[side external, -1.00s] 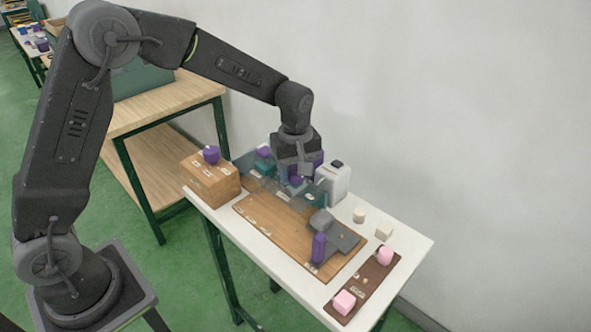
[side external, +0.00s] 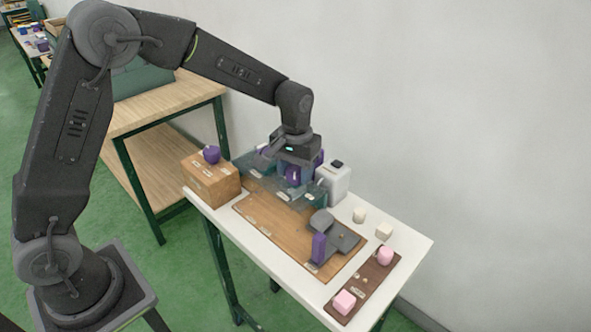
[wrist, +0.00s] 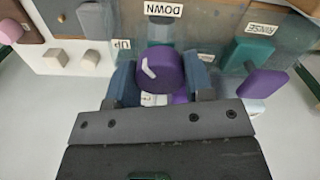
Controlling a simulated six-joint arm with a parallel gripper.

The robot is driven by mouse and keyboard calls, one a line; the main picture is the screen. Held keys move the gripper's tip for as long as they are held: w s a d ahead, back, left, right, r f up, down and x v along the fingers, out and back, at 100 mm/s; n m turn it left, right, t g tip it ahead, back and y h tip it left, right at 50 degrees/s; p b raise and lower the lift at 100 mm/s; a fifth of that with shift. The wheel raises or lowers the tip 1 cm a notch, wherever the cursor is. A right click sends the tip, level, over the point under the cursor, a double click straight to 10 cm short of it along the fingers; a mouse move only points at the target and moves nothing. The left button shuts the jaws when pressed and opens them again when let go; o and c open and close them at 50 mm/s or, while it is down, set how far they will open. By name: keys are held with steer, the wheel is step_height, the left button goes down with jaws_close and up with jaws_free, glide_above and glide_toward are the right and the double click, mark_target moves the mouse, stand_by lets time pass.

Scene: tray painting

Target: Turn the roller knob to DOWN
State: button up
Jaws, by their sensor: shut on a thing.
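The roller knob (wrist: 160,70) is purple with a white pointer mark, seen between the two blue-grey fingers of my gripper (wrist: 163,82) in the wrist view. My gripper is shut on it. The white mark lies on the left part of the knob face; whether it lines up with a label I cannot tell. The DOWN label (wrist: 163,9) is above the knob and the UP label (wrist: 121,44) is to its upper left. In the side view my gripper (side external: 294,177) points down at the clear panel (side external: 262,187), and purple shows between its fingers (side external: 293,174).
In the side view, a white box (side external: 335,184) stands close right, a wooden box (side external: 212,184) left, and a purple upright handle (side external: 318,248) nearer.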

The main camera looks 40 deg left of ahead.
mark_target(295, 170)
steer(key=m, duration=0.3)
steer(key=shift+m, duration=2.2)
steer(key=o, duration=0.9)
steer(key=shift+r, duration=0.1)
step_height(295, 170, up, 14)
steer(key=shift+f, duration=0.15)
